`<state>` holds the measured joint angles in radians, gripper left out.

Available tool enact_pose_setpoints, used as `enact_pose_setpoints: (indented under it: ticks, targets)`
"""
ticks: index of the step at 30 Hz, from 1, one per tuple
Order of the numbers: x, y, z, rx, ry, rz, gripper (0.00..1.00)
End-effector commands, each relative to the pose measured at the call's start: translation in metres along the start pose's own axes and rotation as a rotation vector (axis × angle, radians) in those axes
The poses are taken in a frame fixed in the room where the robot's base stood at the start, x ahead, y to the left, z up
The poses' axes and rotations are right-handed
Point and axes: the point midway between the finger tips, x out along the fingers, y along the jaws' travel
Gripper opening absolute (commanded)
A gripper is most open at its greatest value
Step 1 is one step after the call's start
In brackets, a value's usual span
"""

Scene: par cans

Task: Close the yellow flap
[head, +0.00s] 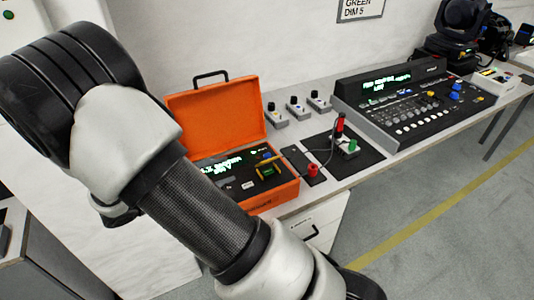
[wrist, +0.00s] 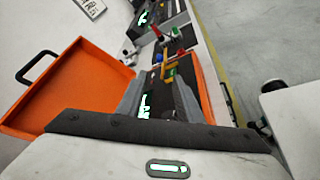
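The yellow flap (head: 268,161) is a small yellow piece on the dark control panel inside an open orange case (head: 217,112). It appears raised from the panel, but its exact angle is hard to tell. In the wrist view the flap (wrist: 170,74) lies just beyond my fingertips. My gripper (wrist: 157,86) is open and empty, its two grey fingers apart over the case with the green display showing between them. In the head view my arm crosses the left and hides part of the case; the gripper itself does not show there.
The case's orange lid stands open at the back. Right of the case are a dark plate with a red knob (head: 313,170), a mat with a red-handled item and green knob (head: 352,146), and a cable. A lighting console (head: 415,100) stands further right. The floor at right is clear.

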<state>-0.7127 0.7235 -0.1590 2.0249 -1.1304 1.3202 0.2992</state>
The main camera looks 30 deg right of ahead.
Motion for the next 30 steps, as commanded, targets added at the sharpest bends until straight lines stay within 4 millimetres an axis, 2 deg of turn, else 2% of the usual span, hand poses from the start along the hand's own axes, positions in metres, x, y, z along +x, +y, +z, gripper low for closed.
enact_pose_setpoints:
  ticks: [5, 21, 25, 30]
  targets:
    - [0.015, 0.0, 0.0, 0.0, -0.002, -0.003, 0.33]
    - [0.128, -0.001, 0.001, 0.001, -0.003, -0.004, 0.33]
    - [0.15, -0.001, 0.001, -0.001, -0.002, -0.003, 0.33]
    - [0.168, 0.0, 0.0, 0.001, -0.001, -0.002, 0.33]
